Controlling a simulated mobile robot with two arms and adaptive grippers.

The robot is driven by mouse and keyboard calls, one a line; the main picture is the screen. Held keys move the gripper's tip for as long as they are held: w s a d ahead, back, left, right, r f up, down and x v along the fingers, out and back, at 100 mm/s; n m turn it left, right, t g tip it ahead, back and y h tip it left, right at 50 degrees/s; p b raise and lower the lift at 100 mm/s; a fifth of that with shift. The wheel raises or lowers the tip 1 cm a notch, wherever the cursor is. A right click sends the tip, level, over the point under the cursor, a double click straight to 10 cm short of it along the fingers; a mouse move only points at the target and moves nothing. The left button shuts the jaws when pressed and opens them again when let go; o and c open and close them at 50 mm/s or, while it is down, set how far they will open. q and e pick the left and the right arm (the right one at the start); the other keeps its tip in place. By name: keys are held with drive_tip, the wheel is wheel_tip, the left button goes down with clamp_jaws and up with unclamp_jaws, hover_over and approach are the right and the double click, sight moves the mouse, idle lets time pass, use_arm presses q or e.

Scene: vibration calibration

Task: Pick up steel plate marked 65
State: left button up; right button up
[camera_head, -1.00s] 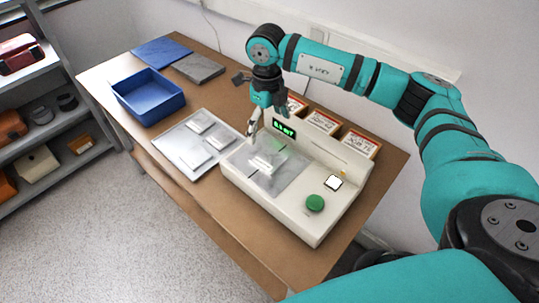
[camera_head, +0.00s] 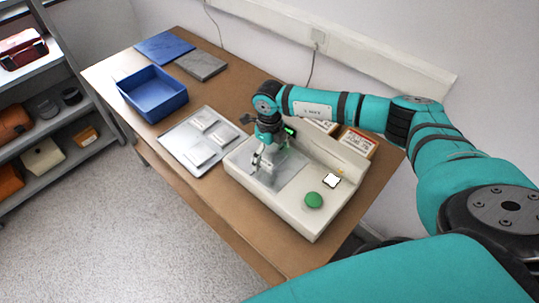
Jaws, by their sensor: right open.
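My right gripper (camera_head: 262,164) is open, pointing down over the metal platform (camera_head: 292,172) of the cream calibration machine (camera_head: 262,205). A steel plate on that platform is mostly hidden behind the gripper, and I cannot tell whether the fingers touch it. Several other steel plates, such as the front one (camera_head: 199,152) and the back one (camera_head: 204,118), lie on a pale metal tray (camera_head: 177,150) left of the machine. No number on any plate is readable. My left gripper is not in view.
A blue bin (camera_head: 150,108), a blue mat (camera_head: 162,48) and a grey slab (camera_head: 201,65) are at the table's far left. The machine has a green button (camera_head: 313,200) and a small display (camera_head: 289,130). Labelled boxes (camera_head: 357,143) stand behind it. Shelves (camera_head: 65,120) stand at left.

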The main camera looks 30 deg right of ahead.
drive_tip(key=c, duration=1.7)
drive_tip(key=shift+r, duration=0.1)
drive_tip(key=shift+c, duration=0.4)
